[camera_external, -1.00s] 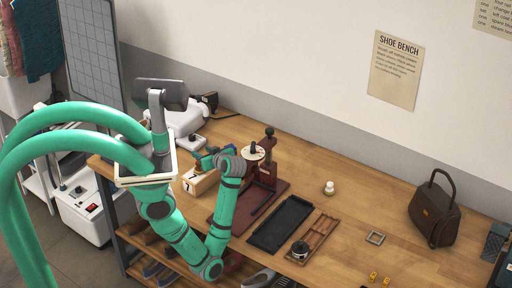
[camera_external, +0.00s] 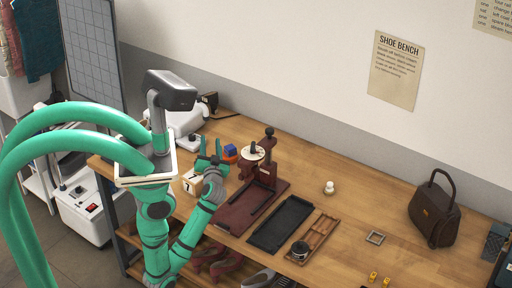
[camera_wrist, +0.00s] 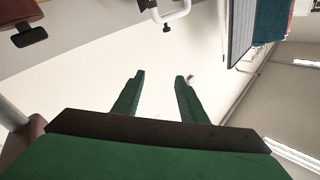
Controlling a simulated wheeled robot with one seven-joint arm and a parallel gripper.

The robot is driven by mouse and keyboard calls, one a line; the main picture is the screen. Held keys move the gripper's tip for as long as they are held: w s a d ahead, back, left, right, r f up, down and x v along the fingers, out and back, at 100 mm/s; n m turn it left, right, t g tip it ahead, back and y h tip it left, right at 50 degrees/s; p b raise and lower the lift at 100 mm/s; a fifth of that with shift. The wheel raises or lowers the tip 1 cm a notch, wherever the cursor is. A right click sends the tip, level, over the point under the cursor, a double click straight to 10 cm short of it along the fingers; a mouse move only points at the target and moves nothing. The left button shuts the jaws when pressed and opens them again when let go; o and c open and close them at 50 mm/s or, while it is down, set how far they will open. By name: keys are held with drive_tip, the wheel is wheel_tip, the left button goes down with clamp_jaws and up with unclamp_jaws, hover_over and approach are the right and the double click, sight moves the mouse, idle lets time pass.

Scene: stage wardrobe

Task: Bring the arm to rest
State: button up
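My gripper (camera_external: 211,148) is raised above the left part of the workbench (camera_external: 330,165), with its two green fingers pointing upward. In the wrist view my gripper (camera_wrist: 158,78) is open, with its fingers apart and nothing between them. My green arm (camera_external: 200,215) reaches up from the bench's front edge, its elbow hidden low in the picture.
A blue block (camera_external: 230,150) shows just right of the fingers. A black tray (camera_external: 281,224), a wooden tray (camera_external: 322,232) with a round tin (camera_external: 299,249), a white knob-shaped piece (camera_external: 329,187) and a brown handbag (camera_external: 434,212) stand farther right. The bench's back middle is clear.

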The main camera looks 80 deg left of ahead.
drive_tip(key=w+d+f+m+t+h, duration=0.1)
drive_tip(key=d+f+m+t+h, duration=0.4)
drive_tip(key=d+m+t, duration=0.4)
drive_tip(key=w+d+f+m+t+h, duration=0.2)
drive_tip(key=d+f+m+t+h, duration=0.1)
drive_tip(key=d+m+t+h, duration=0.55)
drive_tip(key=s+d+f+n+g+h, duration=0.1)
drive_tip(key=d+f, duration=0.3)
drive_tip(key=d, duration=0.5)
drive_tip(key=s+d+f+n+g+h, duration=0.1)
drive_tip(key=s+d+f+n+h, duration=0.1)
drive_tip(key=d, duration=0.7)
drive_tip(key=s+d+f+n+g+h, duration=0.1)
drive_tip(key=s+d+f+n+h, duration=0.1)
drive_tip(key=s+d+f, duration=0.3)
drive_tip(key=d+f+h, duration=0.1)
drive_tip(key=d, duration=0.3)
drive_tip(key=shift+d+f, duration=0.25)
drive_tip(key=shift+d, duration=0.05)
drive_tip(key=shift+s+g, duration=0.1)
drive_tip(key=shift+g, duration=0.15)
